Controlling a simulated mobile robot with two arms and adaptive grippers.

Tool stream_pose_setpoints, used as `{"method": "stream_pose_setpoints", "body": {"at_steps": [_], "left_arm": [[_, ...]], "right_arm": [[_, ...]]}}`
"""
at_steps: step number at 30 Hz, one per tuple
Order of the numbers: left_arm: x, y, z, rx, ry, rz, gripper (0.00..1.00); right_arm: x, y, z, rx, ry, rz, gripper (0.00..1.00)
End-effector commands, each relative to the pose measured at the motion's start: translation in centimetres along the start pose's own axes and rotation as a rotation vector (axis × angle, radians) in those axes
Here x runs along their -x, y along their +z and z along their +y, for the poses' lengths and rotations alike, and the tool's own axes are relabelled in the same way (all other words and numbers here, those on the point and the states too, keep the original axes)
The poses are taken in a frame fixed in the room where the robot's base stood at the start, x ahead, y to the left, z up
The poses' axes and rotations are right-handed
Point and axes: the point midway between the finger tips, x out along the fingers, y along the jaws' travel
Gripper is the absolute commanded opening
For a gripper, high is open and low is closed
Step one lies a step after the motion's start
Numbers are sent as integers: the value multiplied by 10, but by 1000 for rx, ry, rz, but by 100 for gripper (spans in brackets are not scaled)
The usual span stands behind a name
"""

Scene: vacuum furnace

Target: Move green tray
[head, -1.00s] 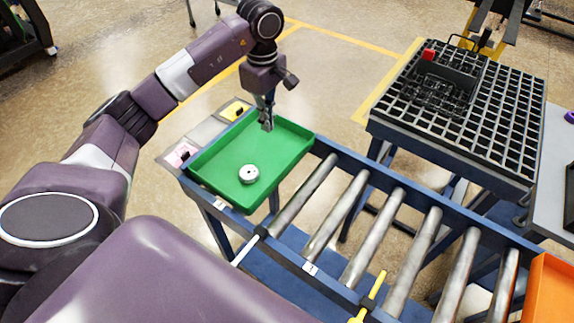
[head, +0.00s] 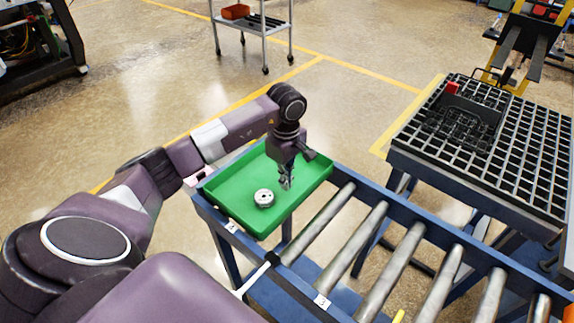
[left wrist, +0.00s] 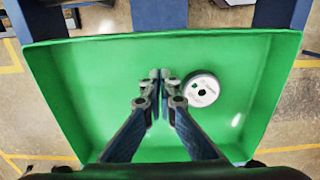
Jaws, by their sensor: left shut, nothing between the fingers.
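The green tray (head: 240,222) sits at the left end of the roller conveyor in the head view. A round silver metal part (head: 264,198) lies on its floor. My left gripper (head: 287,186) points down over the inside of the tray, to the right of the metal part. It is shut with nothing between its fingers. In the left wrist view the green tray (left wrist: 90,75) fills most of the picture, and the left gripper (left wrist: 160,75) is beside the round metal part (left wrist: 201,89), apart from it. I cannot tell whether the fingertips touch the tray floor. My right gripper is out of view.
The conveyor's bare rollers (head: 352,246) run to the right from the tray. A black grid table (head: 490,135) stands beyond the conveyor, with a black basket and a small red block (head: 453,89) on it. A metal cart (head: 250,22) stands at the back.

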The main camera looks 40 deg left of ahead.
Motion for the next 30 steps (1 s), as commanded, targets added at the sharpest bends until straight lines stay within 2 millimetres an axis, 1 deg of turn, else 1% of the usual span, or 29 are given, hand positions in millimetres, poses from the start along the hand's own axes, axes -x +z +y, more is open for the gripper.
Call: {"method": "stream_pose_setpoints", "body": {"at_steps": [1, 3, 4, 6, 10, 14, 24, 26, 30], "left_arm": [[-9, 1, -1, 2, -6, -3, 0], [-18, 4, -1, -1, -3, -4, 0], [-14, 11, 0, -3, 1, -4, 0], [-14, 22, 0, -3, 1, -4, 0], [-16, 34, 0, 0, 0, -1, 0], [-17, 40, 0, 0, 0, -1, 0], [-19, 41, 0, 0, 1, 0, 0], [-19, 47, 1, -2, 3, -1, 0], [-19, 67, 1, -3, 3, 0, 0]], "right_arm": [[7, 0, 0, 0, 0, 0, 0], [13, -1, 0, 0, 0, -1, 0], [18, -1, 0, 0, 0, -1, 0], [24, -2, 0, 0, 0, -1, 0], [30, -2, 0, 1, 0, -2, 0], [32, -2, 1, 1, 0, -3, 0], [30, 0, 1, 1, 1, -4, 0], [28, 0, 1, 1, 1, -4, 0], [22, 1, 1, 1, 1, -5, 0]]}}
